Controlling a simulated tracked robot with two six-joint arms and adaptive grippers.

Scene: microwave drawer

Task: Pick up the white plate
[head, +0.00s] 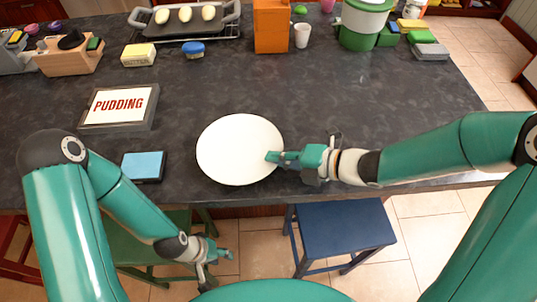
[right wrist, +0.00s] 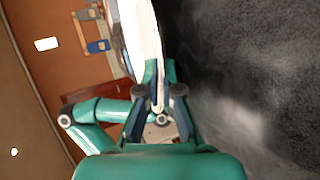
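The white plate (head: 238,145) is near the front edge of the dark counter, face up. My right gripper (head: 274,157) is at its right rim. In the right wrist view, the fingers of the right gripper (right wrist: 160,85) are close together on either side of the rim of the plate (right wrist: 143,35), so it looks shut on it. I cannot tell whether the plate is clear of the counter. My left gripper (head: 219,268) is below and in front of the counter edge, with fingers apart and empty.
A blue box (head: 143,167) and a pudding box (head: 119,106) lie left of the plate. A butter box (head: 139,55), tray (head: 231,13), orange box (head: 271,25) and green-white container (head: 361,25) stand behind. Stools (head: 340,229) stand in front. The counter behind the plate is clear.

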